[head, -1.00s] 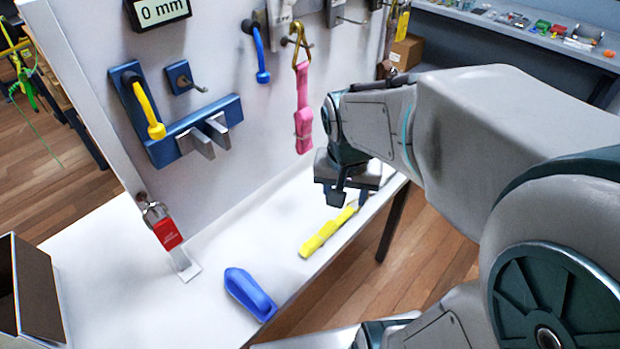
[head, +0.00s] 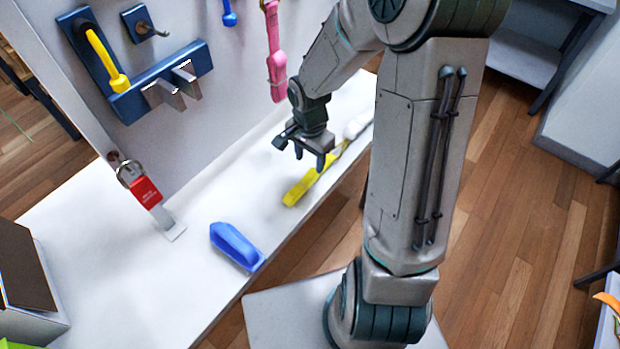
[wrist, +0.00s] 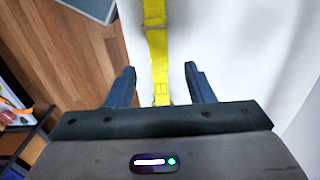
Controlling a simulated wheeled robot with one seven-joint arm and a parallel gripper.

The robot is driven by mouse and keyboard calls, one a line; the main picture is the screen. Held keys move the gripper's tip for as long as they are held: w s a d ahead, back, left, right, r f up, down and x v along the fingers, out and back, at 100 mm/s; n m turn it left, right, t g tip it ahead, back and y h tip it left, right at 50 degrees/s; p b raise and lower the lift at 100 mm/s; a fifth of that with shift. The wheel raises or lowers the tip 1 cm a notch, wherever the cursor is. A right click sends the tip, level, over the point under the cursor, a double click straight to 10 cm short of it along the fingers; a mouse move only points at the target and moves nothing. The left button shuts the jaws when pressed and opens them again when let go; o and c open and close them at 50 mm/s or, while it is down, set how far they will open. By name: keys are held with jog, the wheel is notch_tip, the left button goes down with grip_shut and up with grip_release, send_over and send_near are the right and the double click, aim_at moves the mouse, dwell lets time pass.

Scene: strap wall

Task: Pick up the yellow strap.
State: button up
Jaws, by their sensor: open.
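The yellow strap (head: 309,182) lies on the white table near its front edge, running back to the right toward a pale end. My gripper (head: 309,158) is above the strap, pointing down, with its two fingers apart. In the wrist view the strap (wrist: 157,50) runs from the top edge down between the fingers of my open gripper (wrist: 160,86). Nothing is held. Part of the strap's lower end is hidden behind the gripper body in the wrist view.
A pink strap (head: 276,60) hangs on the wall behind my gripper. An open box (head: 25,280) stands at the far left.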

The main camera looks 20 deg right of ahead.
aim_at(310, 176)
jog(key=shift+s+f, duration=0.15)
jog(key=shift+f, duration=1.65)
jog(key=shift+s+f, duration=0.15)
jog(key=shift+f, duration=1.65)
grip_shut()
